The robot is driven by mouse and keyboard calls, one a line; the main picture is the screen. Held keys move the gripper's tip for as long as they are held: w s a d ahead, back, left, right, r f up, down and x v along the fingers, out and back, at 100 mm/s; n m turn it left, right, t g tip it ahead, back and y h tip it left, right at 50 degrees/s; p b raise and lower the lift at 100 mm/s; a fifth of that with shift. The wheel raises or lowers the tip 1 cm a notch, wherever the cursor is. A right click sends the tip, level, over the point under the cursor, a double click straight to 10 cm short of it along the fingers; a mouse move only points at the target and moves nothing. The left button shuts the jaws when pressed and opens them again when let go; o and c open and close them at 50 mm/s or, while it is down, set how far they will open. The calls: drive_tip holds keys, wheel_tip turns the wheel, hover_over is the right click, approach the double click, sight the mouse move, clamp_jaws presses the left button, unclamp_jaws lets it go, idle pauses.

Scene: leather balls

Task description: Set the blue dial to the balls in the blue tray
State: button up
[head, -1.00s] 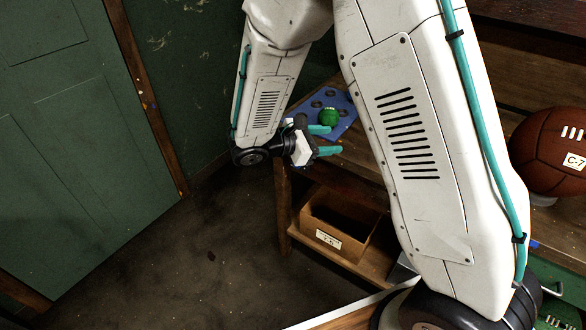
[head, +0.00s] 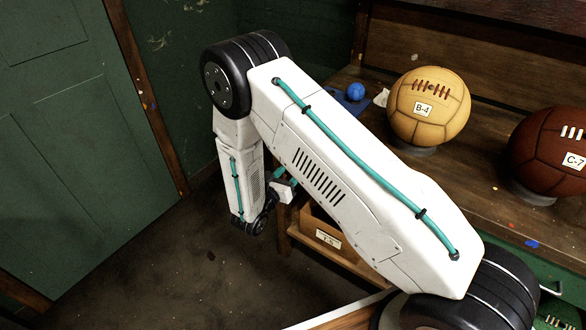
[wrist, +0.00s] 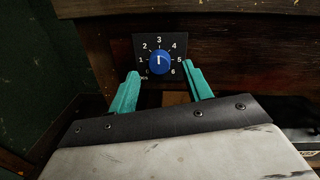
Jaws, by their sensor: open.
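In the wrist view, the blue dial (wrist: 162,62) sits on a dark plate (wrist: 146,42) numbered 1 to 6 on a wooden front. Its white mark points up, about at 3. My gripper (wrist: 162,74) is open, with its teal fingers to either side below the dial; I cannot tell if they touch it. In the head view, my gripper (head: 284,180) is low by the bench front, partly behind my arm. The blue tray (head: 342,104) is on the bench, mostly hidden by my arm. A blue ball (head: 355,91) shows at it; other balls may be hidden.
A tan ball (head: 428,108) labelled B-4 and a brown ball (head: 549,152) labelled C-7 stand on the wooden bench (head: 470,190). A labelled cardboard box (head: 325,232) is on the lower shelf. A green door (head: 70,130) is at left, with open floor before it.

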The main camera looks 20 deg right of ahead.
drive_tip(key=x, duration=0.2)
drive_tip(key=shift+w+d, duration=0.2)
drive_tip(key=shift+d, duration=0.1)
drive_tip(key=c, duration=1)
drive_tip(key=shift+a, duration=0.1)
drive_tip(key=shift+n, duration=0.3)
drive_tip(key=shift+n+g, duration=0.4)
drive_tip(key=shift+n, duration=3.5)
